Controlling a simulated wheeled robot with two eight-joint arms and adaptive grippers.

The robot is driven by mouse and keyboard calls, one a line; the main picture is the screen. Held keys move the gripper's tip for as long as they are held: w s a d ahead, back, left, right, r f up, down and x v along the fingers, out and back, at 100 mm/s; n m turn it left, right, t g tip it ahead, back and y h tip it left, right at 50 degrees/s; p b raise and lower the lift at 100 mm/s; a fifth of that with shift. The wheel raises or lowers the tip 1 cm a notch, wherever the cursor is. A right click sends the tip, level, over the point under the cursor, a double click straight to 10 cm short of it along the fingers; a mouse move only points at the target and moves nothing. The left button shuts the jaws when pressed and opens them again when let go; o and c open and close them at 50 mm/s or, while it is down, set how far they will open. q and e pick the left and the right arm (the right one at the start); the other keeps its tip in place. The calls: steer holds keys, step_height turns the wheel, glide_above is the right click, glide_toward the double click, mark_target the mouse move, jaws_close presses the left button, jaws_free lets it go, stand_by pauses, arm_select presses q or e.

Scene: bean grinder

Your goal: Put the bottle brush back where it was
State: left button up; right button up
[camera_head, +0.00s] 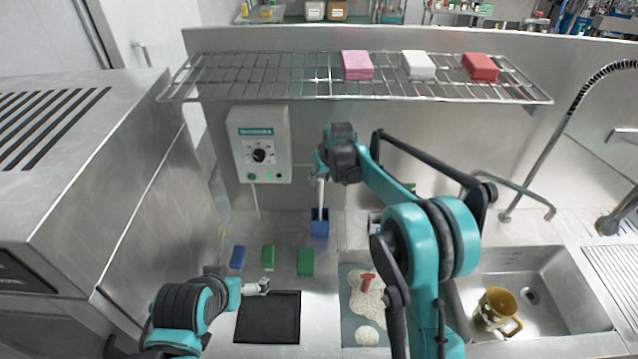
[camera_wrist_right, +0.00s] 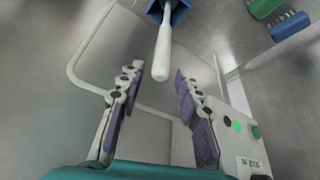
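The bottle brush (camera_head: 320,196) stands upright in a blue holder (camera_head: 320,229) against the back of the counter. Only its white handle shows; its head is hidden in the holder. My right gripper (camera_head: 320,168) is at the top of the handle. In the right wrist view the fingers (camera_wrist_right: 157,78) are spread apart, with the white handle (camera_wrist_right: 163,52) between their tips and a visible gap on both sides. The blue holder (camera_wrist_right: 178,10) is beyond. My left gripper (camera_head: 258,287) is low over the counter by the black mat (camera_head: 267,322); its finger opening is too small to judge.
A wire shelf (camera_head: 270,78) with pink, white and red blocks is above. A control box (camera_head: 262,145) hangs left of the right gripper. Small blue (camera_head: 237,257) and green (camera_head: 305,262) blocks lie on the counter. A foamy tray (camera_head: 350,325) and a sink with a mug (camera_head: 497,308) are right.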

steer(key=v, duration=0.6)
steer(key=shift+d, duration=0.1)
